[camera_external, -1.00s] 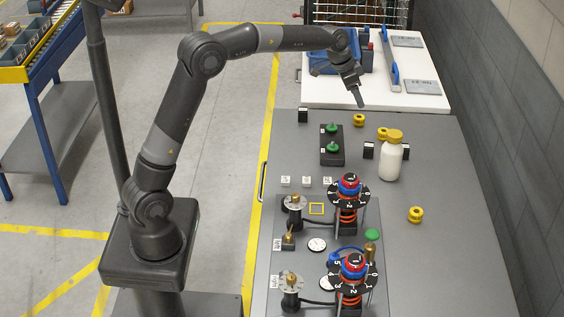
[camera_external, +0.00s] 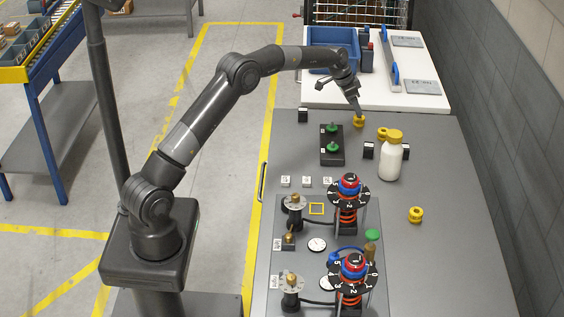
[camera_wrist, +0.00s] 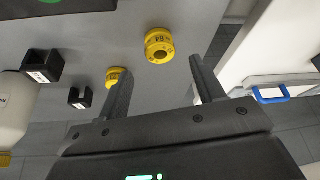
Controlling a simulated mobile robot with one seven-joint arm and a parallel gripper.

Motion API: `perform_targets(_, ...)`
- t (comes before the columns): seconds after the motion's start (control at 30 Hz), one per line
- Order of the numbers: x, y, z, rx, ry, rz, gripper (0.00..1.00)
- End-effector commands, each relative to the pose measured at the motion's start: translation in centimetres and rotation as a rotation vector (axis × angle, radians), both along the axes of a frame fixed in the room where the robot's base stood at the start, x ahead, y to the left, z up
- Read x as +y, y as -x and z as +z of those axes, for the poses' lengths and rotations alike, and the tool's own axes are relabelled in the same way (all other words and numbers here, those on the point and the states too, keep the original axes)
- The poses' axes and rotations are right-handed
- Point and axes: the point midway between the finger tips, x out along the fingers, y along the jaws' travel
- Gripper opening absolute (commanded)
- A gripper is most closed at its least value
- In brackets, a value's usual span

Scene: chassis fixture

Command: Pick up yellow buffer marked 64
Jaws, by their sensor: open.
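A yellow buffer (camera_external: 359,121) stands near the far edge of the grey table, just below my gripper (camera_external: 357,108) in the external view. In the wrist view this yellow buffer (camera_wrist: 159,45), a ring with a dark centre hole, bears a marking that looks like 64. It lies beyond my open, empty fingers (camera_wrist: 158,88), roughly between their lines and apart from them. A second yellow buffer (camera_external: 383,133) stands close by; in the wrist view it (camera_wrist: 115,75) is partly hidden by my left finger. A third yellow buffer (camera_external: 415,214) sits at the right of the table.
A white bottle with a yellow cap (camera_external: 391,160) and black blocks (camera_external: 368,150) stand near the second buffer. A black box with green knobs (camera_external: 332,150) is to the left. A white table (camera_external: 400,102) with a blue bin (camera_external: 325,60) adjoins the far edge.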

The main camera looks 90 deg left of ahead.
Motion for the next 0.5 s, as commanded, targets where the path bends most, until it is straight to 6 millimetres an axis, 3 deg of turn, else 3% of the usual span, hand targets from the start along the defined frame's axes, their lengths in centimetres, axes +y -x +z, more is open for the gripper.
perform_targets(0.5, 0.6, -1.9, -5.1, -0.002, -0.002, -0.001, 0.62)
